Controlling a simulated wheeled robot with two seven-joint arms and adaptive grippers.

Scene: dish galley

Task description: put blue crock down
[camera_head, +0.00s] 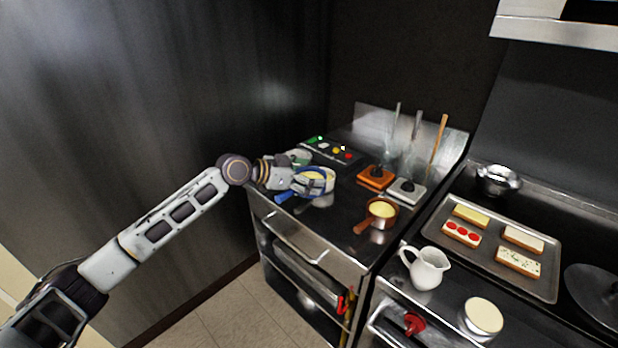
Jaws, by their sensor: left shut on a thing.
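The blue crock (328,185) shows as a blue-rimmed round pot with pale yellow content and a blue handle (285,196) that points to the lower left. It is at the left part of the steel counter top. My left gripper (314,184) reaches in from the left and is shut on the crock, partly covering it. I cannot tell whether the crock's base touches the counter. My right gripper is not in view.
A brown crock (381,212) with yellow content stands to the right on the counter (335,222). A white pitcher (427,268) and a tray (545,291) with topped slices are further right. Bare counter lies in front of the blue crock.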

